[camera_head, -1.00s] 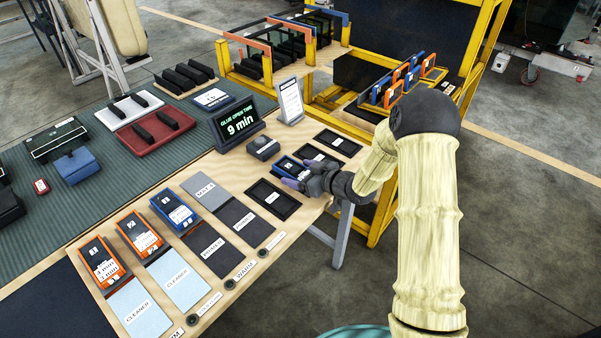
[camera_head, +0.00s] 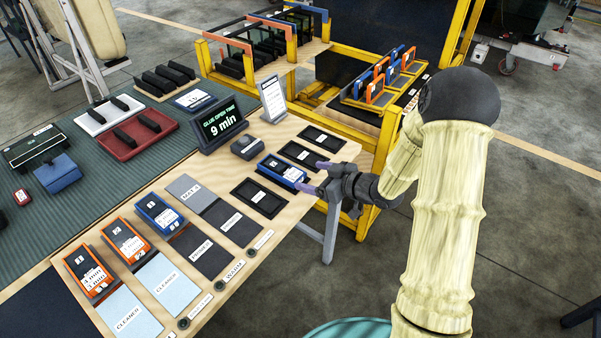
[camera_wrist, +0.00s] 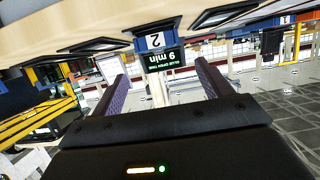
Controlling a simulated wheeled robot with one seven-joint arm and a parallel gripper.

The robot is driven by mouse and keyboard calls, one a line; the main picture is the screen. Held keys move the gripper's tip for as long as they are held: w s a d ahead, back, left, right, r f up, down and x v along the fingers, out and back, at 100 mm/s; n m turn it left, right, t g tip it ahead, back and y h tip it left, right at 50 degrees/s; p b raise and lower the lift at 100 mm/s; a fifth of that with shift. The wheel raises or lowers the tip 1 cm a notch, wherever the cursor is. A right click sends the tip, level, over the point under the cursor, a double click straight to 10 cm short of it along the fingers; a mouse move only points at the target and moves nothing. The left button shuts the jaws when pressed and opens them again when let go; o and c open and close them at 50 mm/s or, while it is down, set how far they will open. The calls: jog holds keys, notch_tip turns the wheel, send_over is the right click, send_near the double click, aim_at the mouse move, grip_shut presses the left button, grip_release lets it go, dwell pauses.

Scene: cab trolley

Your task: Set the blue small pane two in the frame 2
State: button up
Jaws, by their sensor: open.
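A blue pane (camera_head: 283,172) with a white label lies in the row of black trays near the table's right edge. In the wrist view a blue piece marked 2 (camera_wrist: 155,41) shows ahead of my fingers. My gripper (camera_head: 317,177) is open and empty, just right of this pane and apart from it. Its two purple fingers spread wide in the wrist view (camera_wrist: 160,85). Small blue and orange frames (camera_head: 380,77) stand on the yellow trolley behind; I cannot read which is frame 2. Another blue-edged piece (camera_head: 158,214) lies further left, beside two orange ones.
Empty black trays (camera_head: 260,197) and (camera_head: 300,154) lie on either side of the pane. A glue timer (camera_head: 222,123) reading 9 min and a white sign (camera_head: 272,98) stand behind. The yellow trolley (camera_head: 372,205) is close to the table's right end.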

jog(key=shift+s+d+r, duration=0.2)
jog(key=shift+s+d, duration=0.2)
jog(key=shift+d, duration=0.05)
dwell(0.3)
jog(key=s+d+r+m+g+h, duration=0.1)
jog(key=s+d+r+m+h, duration=0.2)
jog(key=s+d+m+h, duration=0.5)
jog(key=s+r+m+g+h, duration=0.1)
jog(key=s+g, duration=0.4)
jog(key=s, duration=0.7)
jog(key=shift+d+r+m+h, duration=0.3)
jog(key=shift+d+m+h, duration=0.15)
jog(key=shift+m+h, duration=0.4)
jog(key=shift+s+r, duration=0.1)
jog(key=shift+r, duration=0.05)
